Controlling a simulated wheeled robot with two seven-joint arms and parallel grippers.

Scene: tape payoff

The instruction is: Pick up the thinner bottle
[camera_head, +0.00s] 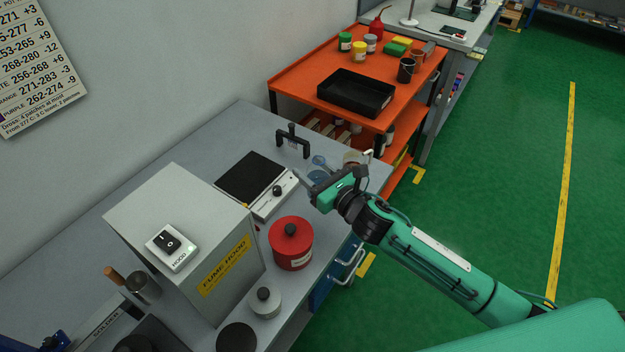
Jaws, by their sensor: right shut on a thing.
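My right gripper (308,190) reaches in from the right over the far right part of the grey bench. Its jaws are shut at a bluish, see-through bottle (318,176), mostly hidden behind the gripper. Its rounded bluish top shows just above. I cannot read any label on it or tell whether it is clear of the bench. A yellowish clear container (351,157) stands just beyond the gripper, partly hidden. My left gripper is not in view.
A hot plate (252,178), a black stand (293,141), a red pot (290,243), a grey lidded pot (265,302) and a fume hood (185,235) crowd the bench. An orange cart (310,68) with a black tray (356,92) stands behind. Green floor is free at right.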

